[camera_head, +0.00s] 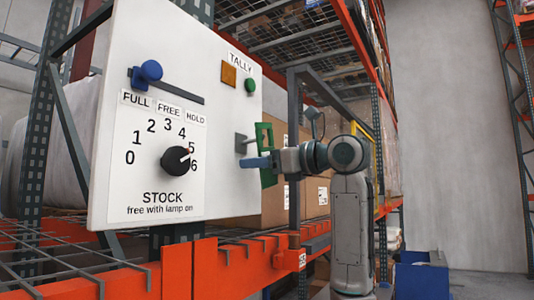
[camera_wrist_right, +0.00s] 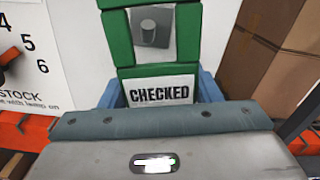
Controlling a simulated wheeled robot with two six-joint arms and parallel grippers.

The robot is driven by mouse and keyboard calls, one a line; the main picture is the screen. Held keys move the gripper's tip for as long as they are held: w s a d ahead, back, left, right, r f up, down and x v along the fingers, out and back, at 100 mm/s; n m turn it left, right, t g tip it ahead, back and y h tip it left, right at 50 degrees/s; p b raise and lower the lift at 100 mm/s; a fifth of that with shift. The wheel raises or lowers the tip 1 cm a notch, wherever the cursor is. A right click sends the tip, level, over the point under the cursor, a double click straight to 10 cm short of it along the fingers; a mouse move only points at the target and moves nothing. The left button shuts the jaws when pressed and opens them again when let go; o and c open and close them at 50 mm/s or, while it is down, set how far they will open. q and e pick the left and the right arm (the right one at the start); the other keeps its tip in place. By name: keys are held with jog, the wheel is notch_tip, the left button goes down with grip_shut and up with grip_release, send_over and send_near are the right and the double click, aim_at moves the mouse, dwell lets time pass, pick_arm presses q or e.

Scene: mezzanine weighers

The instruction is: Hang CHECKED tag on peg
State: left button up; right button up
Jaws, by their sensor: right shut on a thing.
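The CHECKED tag (camera_head: 267,137) is a green frame with an open window and a white label. It is upright beside the right edge of the white panel. My right gripper (camera_head: 262,162) is shut on its lower part, with blue fingers. In the right wrist view the tag (camera_wrist_right: 158,72) is held between the fingers of my gripper (camera_wrist_right: 160,95), and its label reads CHECKED. The grey peg (camera_head: 241,144) sticks out from the panel. It shows through the tag's window in the wrist view (camera_wrist_right: 152,28). I cannot tell whether its tip passes through. My left gripper is not in view.
The white panel (camera_head: 128,80) carries a black dial (camera_head: 176,161), a blue slider knob (camera_head: 151,70), an orange square (camera_head: 228,75) and a green button (camera_head: 250,85). Orange rack beams (camera_head: 210,268) run below. Cardboard boxes (camera_head: 310,200) stand behind the tag.

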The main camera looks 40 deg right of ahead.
jog(key=shift+w+a+f+p, duration=0.35)
jog(key=shift+w+f+p, duration=0.05)
jog(key=shift+w+f, duration=0.4)
dwell(0.7)
jog(key=o, duration=0.8)
jog(key=shift+o, duration=1.3)
jog(key=shift+w+d, duration=0.1)
jog(key=shift+d+f, duration=0.1)
